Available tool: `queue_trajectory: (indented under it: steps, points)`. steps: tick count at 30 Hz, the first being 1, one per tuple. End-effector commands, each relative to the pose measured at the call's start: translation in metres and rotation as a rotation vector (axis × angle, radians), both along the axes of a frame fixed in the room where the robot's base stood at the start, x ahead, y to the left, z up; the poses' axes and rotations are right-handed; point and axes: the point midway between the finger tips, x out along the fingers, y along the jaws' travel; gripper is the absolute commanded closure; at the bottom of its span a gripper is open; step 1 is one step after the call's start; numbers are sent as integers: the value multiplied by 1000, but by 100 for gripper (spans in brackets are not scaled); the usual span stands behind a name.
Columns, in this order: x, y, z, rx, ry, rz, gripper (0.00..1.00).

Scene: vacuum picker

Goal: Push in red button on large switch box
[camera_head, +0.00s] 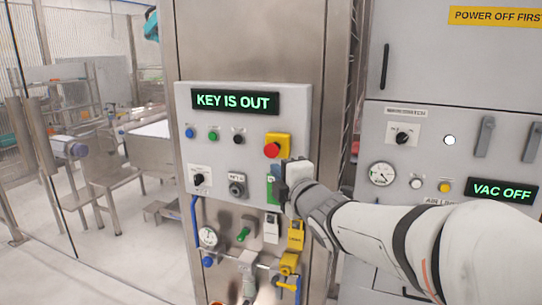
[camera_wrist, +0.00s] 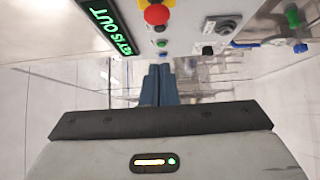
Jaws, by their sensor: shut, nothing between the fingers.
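The large switch box (camera_head: 225,155) is a pale grey panel on a steel column, with a lit "KEY IS OUT" sign (camera_head: 237,101). The red button (camera_head: 272,150) is a round knob on a yellow base at the box's right side. In the wrist view the red button (camera_wrist: 156,14) shows at the top, above the fingertips in the picture. My gripper (camera_head: 280,170) is just below and right of the button in the head view. In the wrist view my gripper's blue fingers (camera_wrist: 158,84) are together and empty. They look apart from the button.
Blue, green and black small controls (camera_head: 213,135) sit left of the button. Valves and yellow fittings (camera_head: 290,262) hang below the box. A grey cabinet (camera_head: 450,70) with a "VAC OFF" sign (camera_head: 503,191) stands right. A glass wall and benches are left.

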Motion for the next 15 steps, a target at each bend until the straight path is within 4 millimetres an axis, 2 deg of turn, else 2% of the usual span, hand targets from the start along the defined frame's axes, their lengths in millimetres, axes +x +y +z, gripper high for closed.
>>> queue_trajectory:
  steps: [3, 11, 15]
  points:
    - [22, 11, 1, 0, 3, 2, 100]
    - [64, 30, 1, 0, 2, 1, 100]
    - [83, 20, 3, -1, 2, -4, 100]
